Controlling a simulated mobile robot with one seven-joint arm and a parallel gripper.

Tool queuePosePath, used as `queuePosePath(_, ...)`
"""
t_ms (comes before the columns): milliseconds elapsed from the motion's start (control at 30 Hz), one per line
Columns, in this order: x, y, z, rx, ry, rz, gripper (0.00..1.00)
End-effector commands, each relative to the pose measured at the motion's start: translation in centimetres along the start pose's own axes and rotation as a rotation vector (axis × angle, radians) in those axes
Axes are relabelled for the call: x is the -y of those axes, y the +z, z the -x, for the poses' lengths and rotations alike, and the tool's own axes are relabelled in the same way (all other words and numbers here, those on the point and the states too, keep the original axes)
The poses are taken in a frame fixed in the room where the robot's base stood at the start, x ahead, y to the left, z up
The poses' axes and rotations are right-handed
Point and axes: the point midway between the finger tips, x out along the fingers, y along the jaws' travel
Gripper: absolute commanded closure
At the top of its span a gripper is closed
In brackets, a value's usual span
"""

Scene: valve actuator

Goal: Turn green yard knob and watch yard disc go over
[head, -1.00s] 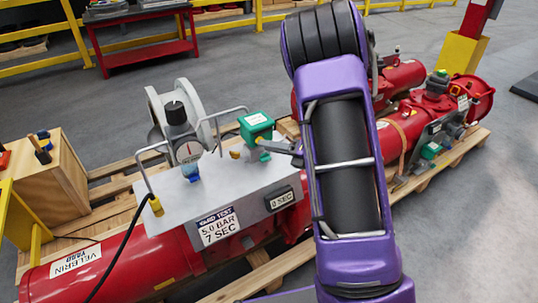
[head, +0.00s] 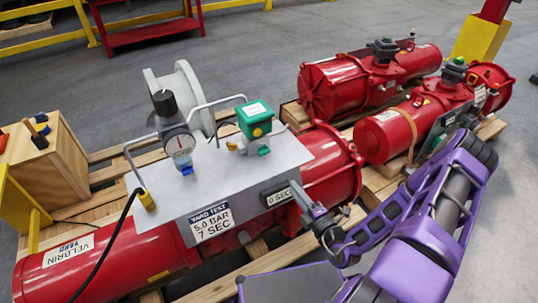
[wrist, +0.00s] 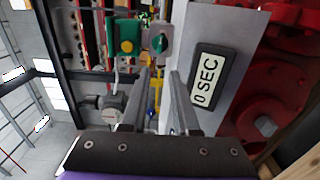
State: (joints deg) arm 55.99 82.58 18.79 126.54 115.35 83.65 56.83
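A green box (head: 255,118) with a yellow knob on its front stands on the grey panel (head: 240,175) labelled YARD TEST. Just below the box, a small green knob (head: 264,151) sits on a grey valve block. In the wrist view, the green box (wrist: 126,34) and the green knob (wrist: 160,42) show turned sideways beyond my fingers. My gripper (head: 297,187) is in front of the panel's right end, lower right of the knob and apart from it. In the wrist view its fingers (wrist: 161,73) are apart with nothing between them. I cannot tell which part is the yard disc.
A gauge (head: 179,144) with a black top and blue knob stands left of the green box, between metal hoops. The 0 SEC display (head: 279,197) is close beside my gripper. Red cylinders (head: 337,88) lie behind on pallets. A wooden box (head: 45,155) stands left.

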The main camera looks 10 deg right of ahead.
Motion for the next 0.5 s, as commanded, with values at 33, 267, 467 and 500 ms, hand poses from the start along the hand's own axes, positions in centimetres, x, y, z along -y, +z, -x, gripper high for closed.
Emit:
queuePosePath(33, 0.0, 0.0, -0.6, -0.002, 0.002, 0.001, 0.71)
queuePosePath(267, 0.0, -0.1, -4.8, -0.006, 0.002, 0.004, 0.71)
queuePosePath(467, 0.0, -0.2, -9.2, -0.006, 0.001, 0.004, 0.71)
queuePosePath(500, 0.0, -0.1, -10.1, -0.005, 0.002, 0.005, 0.71)
